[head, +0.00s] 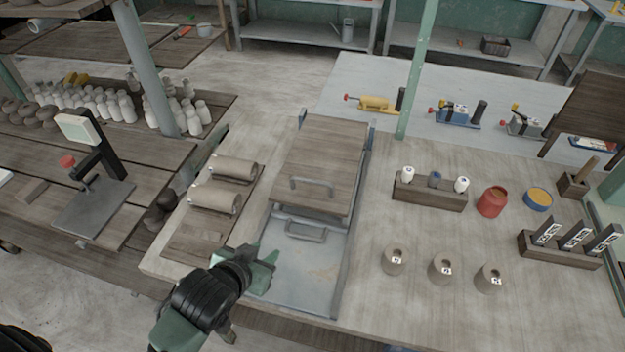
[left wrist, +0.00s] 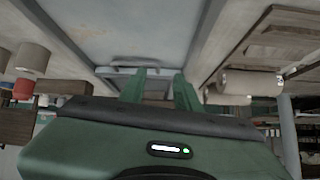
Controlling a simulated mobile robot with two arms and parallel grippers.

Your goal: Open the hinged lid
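The wooden lid (head: 325,145) is a planked panel with a grey bar handle (head: 312,184) near its front edge. It lies over the back part of a grey metal frame on the workbench; I cannot tell how far it is raised. A second grey handle (head: 305,232) sits in front of it on the metal tray (head: 305,270). My left gripper (head: 268,270) is over the left front of this tray, short of both handles. In the left wrist view its green fingers (left wrist: 160,88) are apart, with a grey bar beyond them. My right gripper is not in view.
Clay rolls (head: 222,184) on boards stand left of the tray. Several clay cylinders (head: 440,266), a rack of small bottles (head: 430,192) and a red jar (head: 492,201) stand to the right. A green post (head: 417,70) rises behind. The bench right of the tray is partly clear.

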